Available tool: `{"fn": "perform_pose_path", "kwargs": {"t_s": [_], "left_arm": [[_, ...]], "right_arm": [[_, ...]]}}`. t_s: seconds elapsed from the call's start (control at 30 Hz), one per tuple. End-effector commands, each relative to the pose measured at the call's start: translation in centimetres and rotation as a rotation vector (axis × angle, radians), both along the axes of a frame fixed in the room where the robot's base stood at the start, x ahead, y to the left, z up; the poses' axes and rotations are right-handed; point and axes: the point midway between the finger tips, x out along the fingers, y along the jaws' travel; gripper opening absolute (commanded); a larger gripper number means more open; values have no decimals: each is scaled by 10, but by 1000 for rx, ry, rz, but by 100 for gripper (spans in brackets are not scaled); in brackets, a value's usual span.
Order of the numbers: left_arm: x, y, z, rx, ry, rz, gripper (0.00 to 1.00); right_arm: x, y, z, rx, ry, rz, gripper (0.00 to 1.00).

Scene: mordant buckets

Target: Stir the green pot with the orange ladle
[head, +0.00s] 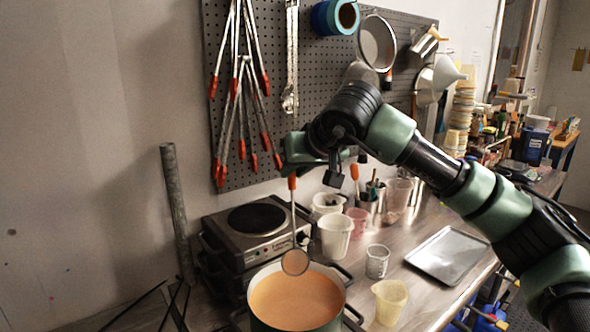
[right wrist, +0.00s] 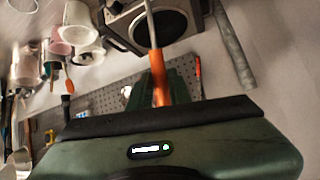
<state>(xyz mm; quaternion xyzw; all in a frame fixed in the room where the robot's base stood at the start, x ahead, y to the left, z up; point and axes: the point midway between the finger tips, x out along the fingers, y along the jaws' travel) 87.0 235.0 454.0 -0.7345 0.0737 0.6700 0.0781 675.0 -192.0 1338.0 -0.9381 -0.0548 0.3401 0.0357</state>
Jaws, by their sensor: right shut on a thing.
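The green pot (head: 338,314) stands at the bottom middle of the head view, full of an orange-brown liquid (head: 295,297). The orange ladle (head: 294,262) hangs upright with its round bowl low, over the back part of the pot's opening; whether the bowl touches the liquid I cannot tell. My right gripper (head: 294,167) is above the pot, shut on the ladle's orange handle (head: 292,183). In the right wrist view the orange handle (right wrist: 158,78) runs out from the gripper. The fingertips are partly hidden. My left gripper is not in view.
A hot plate (head: 255,219) stands behind the pot. White containers (head: 335,235), a small measuring cup (head: 377,261) and a yellow beaker (head: 389,300) stand to the right. A metal tray (head: 448,254) lies farther right. Tongs (head: 240,100) hang on the pegboard (head: 335,60).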

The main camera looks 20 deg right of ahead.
Motion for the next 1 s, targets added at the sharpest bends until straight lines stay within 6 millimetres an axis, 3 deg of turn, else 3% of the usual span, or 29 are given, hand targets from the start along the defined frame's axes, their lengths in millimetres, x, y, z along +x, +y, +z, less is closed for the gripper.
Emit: {"fn": "perform_pose_path", "kwargs": {"t_s": [0.8,1.0], "left_arm": [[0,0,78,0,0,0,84],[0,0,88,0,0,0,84]], "right_arm": [[0,0,98,1,-1,1,0],[0,0,111,0,0,0,0]]}}
